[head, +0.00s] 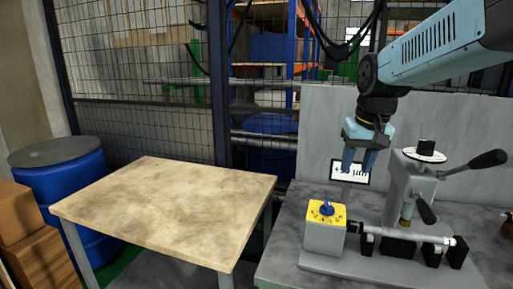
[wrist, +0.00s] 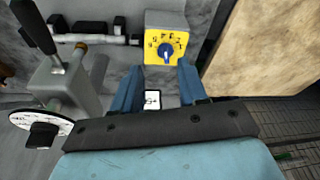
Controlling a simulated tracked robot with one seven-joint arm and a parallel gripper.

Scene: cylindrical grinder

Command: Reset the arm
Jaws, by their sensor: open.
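My gripper (head: 362,160) hangs from my blue-grey arm on the right of the head view, pointing down. Its two blue fingers are apart and nothing shows between them. It is above the grey machine bench, behind and above the yellow-faced control box (head: 326,212) with its blue knob. In the wrist view my gripper (wrist: 160,80) shows its fingers apart, with the control box (wrist: 166,48) beyond the tips. A small white sign (head: 350,171) stands behind the fingers in the head view and is partly covered.
The grinder's grey column (head: 407,195), with black-knobbed levers and a dial, stands close right of my gripper. A horizontal shaft (head: 398,236) runs along the bench. A bare wooden table (head: 165,205) is at left, near a blue barrel (head: 75,190) and boxes. A mesh fence is behind.

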